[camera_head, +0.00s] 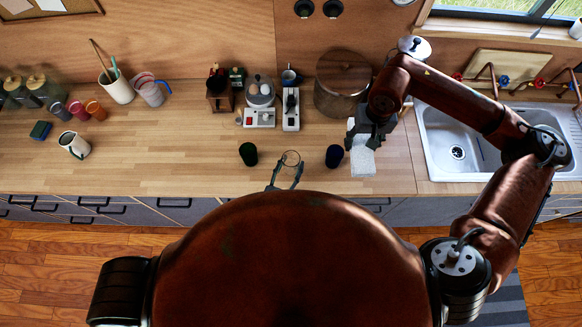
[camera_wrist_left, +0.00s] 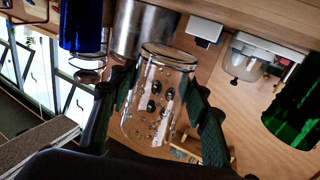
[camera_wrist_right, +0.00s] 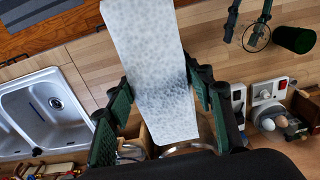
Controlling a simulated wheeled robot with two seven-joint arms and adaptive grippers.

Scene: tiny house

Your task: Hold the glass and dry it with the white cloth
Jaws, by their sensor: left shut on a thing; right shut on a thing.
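The clear glass (camera_wrist_left: 157,100) is between the fingers of my left gripper (camera_wrist_left: 157,108), which is shut on it. In the head view the glass (camera_head: 291,158) shows as a clear rim above my left gripper (camera_head: 285,175), near the counter's front edge. The white cloth (camera_wrist_right: 152,65) is pinched between the fingers of my right gripper (camera_wrist_right: 168,98). In the head view the cloth (camera_head: 362,161) hangs below my right gripper (camera_head: 371,133), to the right of the glass and apart from it. Dark spots show on the glass in the left wrist view.
A dark green cup (camera_head: 248,154) stands left of the glass, and a dark blue cup (camera_head: 334,156) stands between glass and cloth. The sink (camera_head: 462,140) is at right. The counter's left-middle is clear.

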